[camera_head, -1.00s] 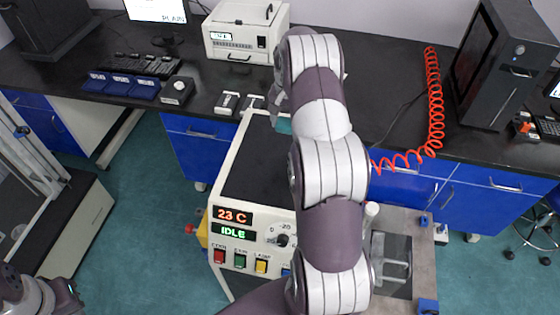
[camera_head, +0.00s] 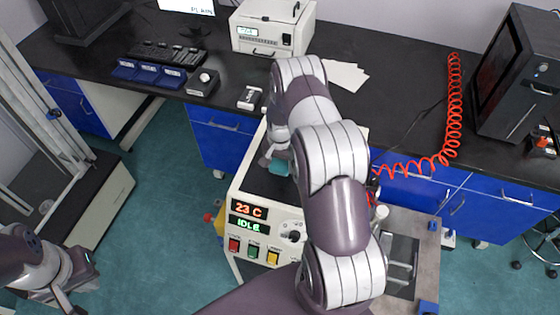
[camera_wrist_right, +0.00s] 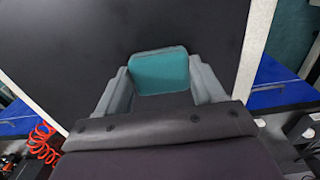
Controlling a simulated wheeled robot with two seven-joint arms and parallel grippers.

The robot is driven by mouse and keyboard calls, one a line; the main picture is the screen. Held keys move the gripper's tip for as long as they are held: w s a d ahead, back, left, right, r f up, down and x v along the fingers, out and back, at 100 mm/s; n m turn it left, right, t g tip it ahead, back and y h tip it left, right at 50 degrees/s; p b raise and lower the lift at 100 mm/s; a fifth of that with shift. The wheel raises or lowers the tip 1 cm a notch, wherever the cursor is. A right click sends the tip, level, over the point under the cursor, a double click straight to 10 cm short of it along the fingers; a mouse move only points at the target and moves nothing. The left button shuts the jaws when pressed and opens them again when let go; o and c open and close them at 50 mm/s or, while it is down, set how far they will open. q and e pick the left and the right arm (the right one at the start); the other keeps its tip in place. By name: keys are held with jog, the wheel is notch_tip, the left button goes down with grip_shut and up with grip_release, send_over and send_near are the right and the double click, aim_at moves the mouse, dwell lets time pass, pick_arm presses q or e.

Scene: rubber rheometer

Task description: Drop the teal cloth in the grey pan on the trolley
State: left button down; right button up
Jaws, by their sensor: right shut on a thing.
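The teal cloth (camera_wrist_right: 160,72) sits between the two fingers of my right gripper (camera_wrist_right: 163,88), which is shut on it. In the head view a bit of the cloth (camera_head: 279,167) shows beside my right gripper (camera_head: 270,160), above the black top of the rheometer. A grey-topped stand with blue corners (camera_head: 426,240), apparently the trolley, is at the lower right. A darker grey rectangular piece on it (camera_head: 402,249), possibly the pan, is partly hidden by my right arm. My left gripper (camera_head: 72,302) is at the lower left; its fingers are unclear.
The rheometer (camera_head: 246,191) reads 23 C and IDLE. Behind it is a black bench with a white box instrument (camera_head: 270,28), a small dial box (camera_head: 202,83) and white sheets (camera_head: 345,75). A red coiled hose (camera_head: 453,110) hangs at the right. Floor at left is clear.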

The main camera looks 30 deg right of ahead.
jog(key=shift+f, duration=0.2)
jog(key=o, duration=1)
